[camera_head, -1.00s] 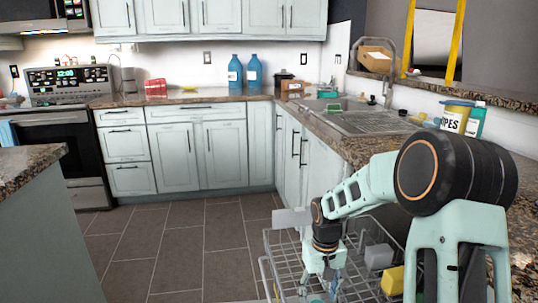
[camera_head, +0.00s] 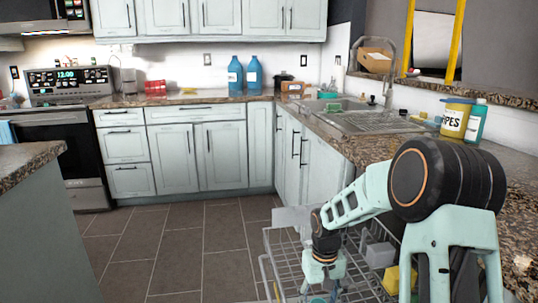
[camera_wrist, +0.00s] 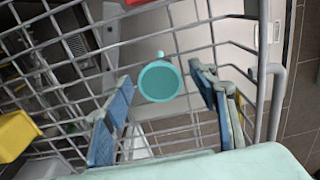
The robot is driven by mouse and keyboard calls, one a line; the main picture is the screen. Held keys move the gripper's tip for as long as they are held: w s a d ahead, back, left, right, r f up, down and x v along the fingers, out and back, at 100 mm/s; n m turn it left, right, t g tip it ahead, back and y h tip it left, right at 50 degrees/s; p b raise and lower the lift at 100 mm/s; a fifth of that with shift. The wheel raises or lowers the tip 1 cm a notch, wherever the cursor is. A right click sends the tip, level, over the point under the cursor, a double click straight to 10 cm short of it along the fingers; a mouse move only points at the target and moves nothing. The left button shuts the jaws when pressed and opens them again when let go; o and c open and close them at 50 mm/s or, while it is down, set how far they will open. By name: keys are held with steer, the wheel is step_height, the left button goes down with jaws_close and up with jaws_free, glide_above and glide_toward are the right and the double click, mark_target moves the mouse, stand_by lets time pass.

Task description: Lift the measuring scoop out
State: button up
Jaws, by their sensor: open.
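The measuring scoop (camera_wrist: 160,84) is a round teal cup with a small knob-like end above it in the wrist view. It sits in the wire rack (camera_wrist: 226,48) and shows between my fingers. My gripper (camera_wrist: 161,74) is open, with one blue-padded finger on each side of the scoop, and I see no contact. How far below the fingertips the scoop lies is hard to tell. In the head view my gripper (camera_head: 322,288) points down into the rack at the bottom edge, and its fingertips are mostly cut off.
A yellow block (camera_head: 391,278) and a grey block (camera_head: 380,255) lie in the rack to the right of my gripper. The rack's wires surround the fingers. The granite counter (camera_head: 345,148) runs along the right. The tiled floor (camera_head: 190,245) to the left is clear.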

steer(key=shift+c, duration=0.6)
steer(key=c, duration=1.2)
steer(key=shift+r+p, duration=0.8)
steer(key=shift+r, duration=0.1)
steer(key=shift+r+p, duration=4.15)
steer(key=shift+r, duration=0.95)
